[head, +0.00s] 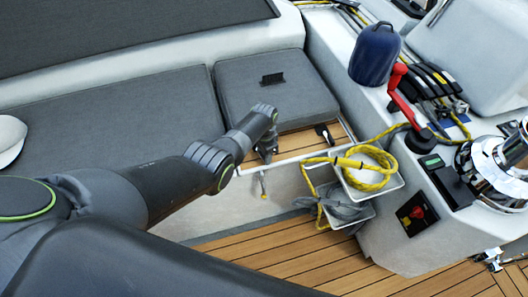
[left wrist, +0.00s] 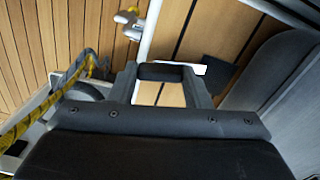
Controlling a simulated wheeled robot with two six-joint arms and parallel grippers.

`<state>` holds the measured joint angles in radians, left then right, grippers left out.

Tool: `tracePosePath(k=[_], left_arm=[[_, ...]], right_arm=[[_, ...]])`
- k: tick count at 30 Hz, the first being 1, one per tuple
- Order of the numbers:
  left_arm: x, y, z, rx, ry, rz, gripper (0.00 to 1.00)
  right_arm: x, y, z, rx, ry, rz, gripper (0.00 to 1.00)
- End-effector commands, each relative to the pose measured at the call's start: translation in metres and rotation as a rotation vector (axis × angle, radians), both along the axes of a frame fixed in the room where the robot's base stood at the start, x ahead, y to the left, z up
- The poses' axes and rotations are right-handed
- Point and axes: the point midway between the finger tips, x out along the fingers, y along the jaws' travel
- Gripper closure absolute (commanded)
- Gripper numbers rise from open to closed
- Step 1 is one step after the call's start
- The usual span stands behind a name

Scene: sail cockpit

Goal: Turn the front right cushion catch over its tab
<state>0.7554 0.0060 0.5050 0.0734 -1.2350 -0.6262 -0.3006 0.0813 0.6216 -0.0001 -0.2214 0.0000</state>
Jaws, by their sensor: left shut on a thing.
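The grey square cushion (head: 290,105) lies on the wooden seat base, a black flap on its top. A black-and-white catch-like fitting (head: 323,133) sits at the front right of the seat, on the wood strip. My left gripper (head: 266,150) is at the seat's front edge, left of that fitting and apart from it. In the left wrist view, my gripper (left wrist: 160,80) is shut on a dark bar-like piece (left wrist: 160,72); its identity is unclear. A small lever with an orange tip (head: 262,185) hangs just below my gripper. My right gripper is not in view.
White bins with yellow rope (head: 372,165) stand right of the gripper, against the cockpit side. A red winch handle (head: 402,92) and a chrome winch (head: 495,165) are at the right. The plank floor (head: 290,255) is clear in front.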

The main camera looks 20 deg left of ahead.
Motion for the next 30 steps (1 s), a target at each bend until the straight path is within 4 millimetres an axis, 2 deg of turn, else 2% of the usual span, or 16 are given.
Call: tracePosePath(k=[12,29,30], left_arm=[[0.0007,-0.0004,0.0006,-0.001,-0.001,-0.195,0.79],[0.0008,-0.0005,0.0006,-0.001,-0.002,-0.226,0.79],[0.0008,-0.0005,0.0006,-0.001,-0.002,-0.226,0.54]], right_arm=[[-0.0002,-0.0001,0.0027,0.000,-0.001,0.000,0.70],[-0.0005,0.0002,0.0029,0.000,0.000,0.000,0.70],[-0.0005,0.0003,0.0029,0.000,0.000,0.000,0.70]])
